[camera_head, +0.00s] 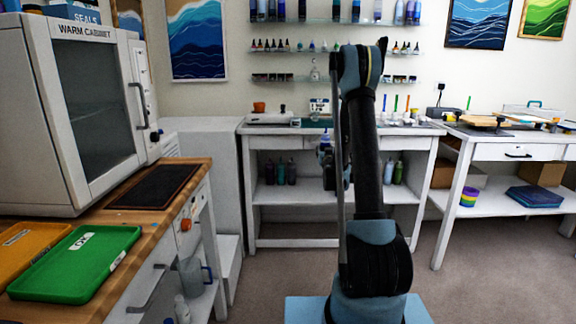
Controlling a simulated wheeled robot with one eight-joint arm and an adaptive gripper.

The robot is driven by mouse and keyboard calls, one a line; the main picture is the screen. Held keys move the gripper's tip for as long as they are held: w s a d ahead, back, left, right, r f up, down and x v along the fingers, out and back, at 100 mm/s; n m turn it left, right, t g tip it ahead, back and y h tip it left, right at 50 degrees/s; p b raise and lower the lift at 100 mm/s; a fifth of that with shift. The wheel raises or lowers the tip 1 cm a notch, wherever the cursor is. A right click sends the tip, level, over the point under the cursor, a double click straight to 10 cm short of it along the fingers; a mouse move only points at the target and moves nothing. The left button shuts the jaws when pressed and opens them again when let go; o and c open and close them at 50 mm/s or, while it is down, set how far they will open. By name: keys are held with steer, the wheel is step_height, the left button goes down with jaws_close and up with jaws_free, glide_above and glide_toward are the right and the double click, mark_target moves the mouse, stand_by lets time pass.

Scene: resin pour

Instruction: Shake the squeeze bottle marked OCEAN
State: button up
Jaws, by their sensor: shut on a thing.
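My gripper (327,158) is in front of the middle white bench, mostly behind my own arm. It is shut on a small bottle (325,140) with a pale top and a bluish body, which looks roughly upright. The bottle is held near the height of the bench top. Its label is too small to read, so I cannot tell whether it is marked OCEAN. The fingers are partly hidden.
The middle bench (270,130) has several dark bottles (280,172) on its shelf. A warm cabinet (85,110) stands left on a wooden counter with a green tray (75,262). Another white table (510,150) stands right. Carpet (480,285) is clear at lower right.

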mark_target(326, 140)
steer(key=shift+r, duration=3.2)
steer(key=shift+f, duration=3.2)
steer(key=shift+r, duration=0.1)
